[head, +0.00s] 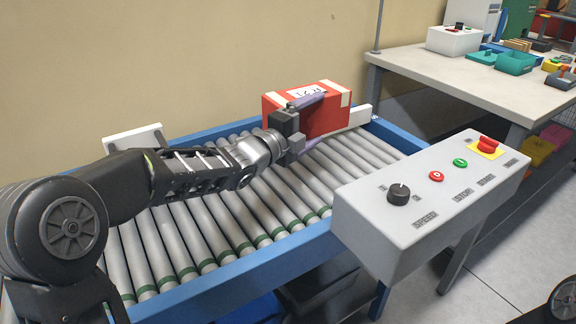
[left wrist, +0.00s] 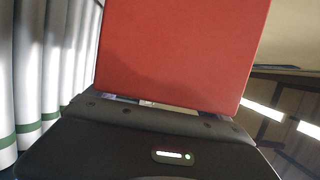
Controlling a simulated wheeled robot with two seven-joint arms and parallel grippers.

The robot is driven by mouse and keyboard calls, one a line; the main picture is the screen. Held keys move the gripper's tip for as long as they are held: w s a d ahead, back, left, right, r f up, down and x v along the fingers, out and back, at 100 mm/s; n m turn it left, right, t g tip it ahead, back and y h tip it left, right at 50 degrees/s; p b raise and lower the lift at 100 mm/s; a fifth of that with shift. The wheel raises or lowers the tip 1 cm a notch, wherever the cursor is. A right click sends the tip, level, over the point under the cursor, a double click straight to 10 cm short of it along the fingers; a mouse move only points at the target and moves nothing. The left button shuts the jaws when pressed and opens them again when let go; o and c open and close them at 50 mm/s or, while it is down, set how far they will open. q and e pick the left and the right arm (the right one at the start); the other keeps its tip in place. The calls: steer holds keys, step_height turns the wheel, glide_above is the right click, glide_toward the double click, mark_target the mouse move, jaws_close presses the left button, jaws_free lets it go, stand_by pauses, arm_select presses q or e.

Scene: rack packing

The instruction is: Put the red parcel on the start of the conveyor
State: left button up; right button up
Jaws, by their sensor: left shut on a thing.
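The red parcel (head: 322,117), a box with a white label on top and pale tape patches, is at the far right end of the roller conveyor (head: 203,238). My left gripper (head: 305,116) is shut on the parcel, with its fingers along the top and side. In the left wrist view the parcel's red face (left wrist: 180,50) fills the upper middle, right in front of the gripper. I cannot tell whether the parcel's underside touches the rollers. My right gripper is not in view.
A grey control box (head: 430,205) with a knob and buttons stands at the conveyor's near right side. A workbench (head: 450,80) with teal trays (head: 515,62) is at the back right. A beige wall runs behind the conveyor. The rollers left of the parcel hold nothing.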

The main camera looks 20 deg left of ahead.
mark_target(314, 137)
arm_select(q)
steer(key=shift+f+b, duration=0.45)
steer(key=shift+f, duration=1.75)
steer(key=shift+f+b, duration=0.6)
steer(key=shift+f, duration=1.9)
steer(key=shift+f+b, duration=0.55)
steer(key=shift+b, duration=0.35)
steer(key=o, duration=1.7)
steer(key=shift+f, duration=0.15)
steer(key=shift+o, duration=0.2)
